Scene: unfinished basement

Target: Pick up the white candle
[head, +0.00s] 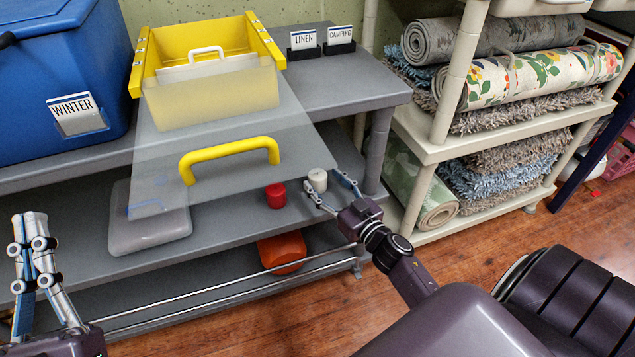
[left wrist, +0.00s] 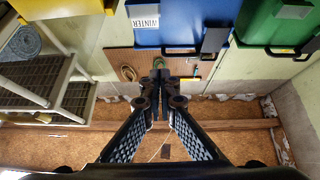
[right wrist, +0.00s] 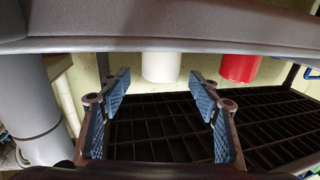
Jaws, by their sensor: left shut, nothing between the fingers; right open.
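The white candle (head: 317,180) is a short cylinder standing on the grey middle shelf, near its right end. My right gripper (head: 324,183) is open, with its fingertips close to the candle, one on each side of it. In the right wrist view the white candle (right wrist: 161,66) shows between and beyond the open fingers (right wrist: 161,92); a grey shelf board hides part of it. I cannot tell whether a finger touches it. My left gripper (head: 30,220) is shut and empty at the far left, away from the candle; its closed fingers show in the left wrist view (left wrist: 160,80).
A red candle (head: 275,196) stands just left of the white one. A clear lid with a yellow handle (head: 230,150) overhangs the shelf from a yellow bin (head: 208,60). A grey box (head: 150,235) lies left; an orange object (head: 282,252) is below. A rug rack (head: 440,145) stands right.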

